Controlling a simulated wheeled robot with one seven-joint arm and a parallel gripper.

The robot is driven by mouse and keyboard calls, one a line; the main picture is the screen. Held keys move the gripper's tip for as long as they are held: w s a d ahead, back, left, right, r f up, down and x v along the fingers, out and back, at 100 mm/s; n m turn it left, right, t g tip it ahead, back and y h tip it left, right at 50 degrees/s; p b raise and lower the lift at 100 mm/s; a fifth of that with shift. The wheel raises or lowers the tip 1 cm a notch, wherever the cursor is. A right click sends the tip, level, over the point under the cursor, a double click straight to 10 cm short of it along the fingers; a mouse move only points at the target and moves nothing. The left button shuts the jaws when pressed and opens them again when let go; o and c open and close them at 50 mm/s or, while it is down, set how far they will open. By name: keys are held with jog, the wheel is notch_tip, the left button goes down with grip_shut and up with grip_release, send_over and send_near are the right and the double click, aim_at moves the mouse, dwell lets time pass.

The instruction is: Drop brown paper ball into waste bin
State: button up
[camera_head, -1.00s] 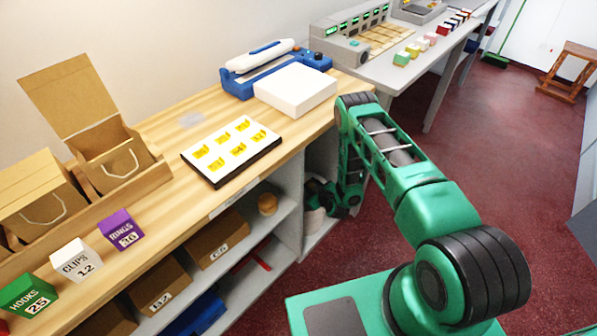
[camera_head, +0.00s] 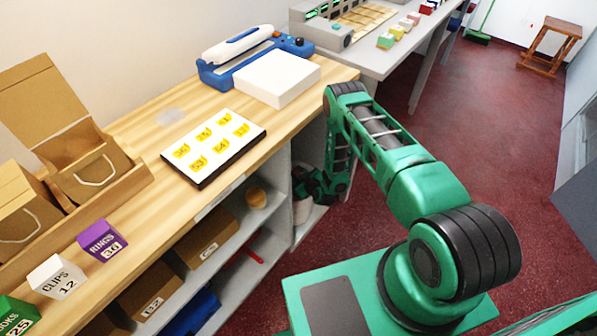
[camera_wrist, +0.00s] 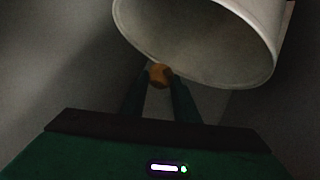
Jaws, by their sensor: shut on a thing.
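The brown paper ball (camera_wrist: 158,76) is between the fingertips of my gripper (camera_wrist: 159,82) in the wrist view, and my gripper is shut on it. The pale waste bin (camera_wrist: 205,45) fills the top of the wrist view, its rim tilted in the picture. The ball appears at the lower left edge of the rim, outside the opening; whether it touches the rim I cannot tell. In the head view my gripper (camera_head: 312,184) is dark and low beside the shelf unit's end, and a pale part of the bin (camera_head: 302,211) shows below it. The ball is hidden there.
The wooden counter (camera_head: 150,128) with shelves below runs along the left. A tan round object (camera_head: 257,197) sits on the upper shelf near the bin. A grey table (camera_head: 375,62) stands beyond. The red floor (camera_head: 480,120) on the right is open.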

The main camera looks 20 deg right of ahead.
jog(key=shift+f, duration=1.85)
jog(key=o, duration=1.1)
